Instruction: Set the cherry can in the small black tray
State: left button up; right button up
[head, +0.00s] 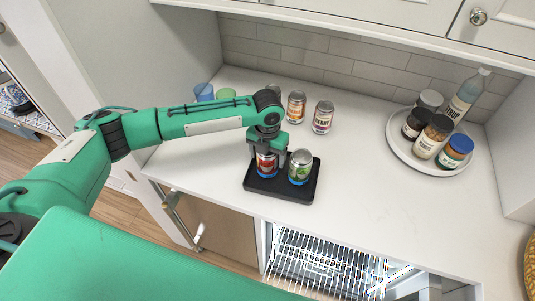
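A pink-and-white can (323,117) with lettering that seems to end in "ERRY", likely the cherry can, stands upright on the counter behind and right of the tray. The small black tray (295,197) lies near the counter's front edge. A green can (300,168) stands on its right side. A red and blue can (266,165) is upright at its left side. My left gripper (268,153) points down over this can, with its fingers around the can's upper part. I cannot tell whether they grip it. My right gripper is out of view.
An orange-labelled can (296,107) stands left of the pink one, and another can is partly hidden behind my arm. Blue (204,92) and green (226,94) cups are at the back left. A round white tray (400,147) holds jars and a bottle. The counter's middle is clear.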

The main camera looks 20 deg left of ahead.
pick_arm(q)
jog(key=shift+o, duration=0.2)
jog(key=shift+r, duration=0.15)
jog(key=shift+r, duration=0.2)
notch_tip(320, 180, up, 11)
jog(key=b, duration=0.4)
jog(key=shift+f, duration=0.2)
jog(key=shift+r, duration=0.55)
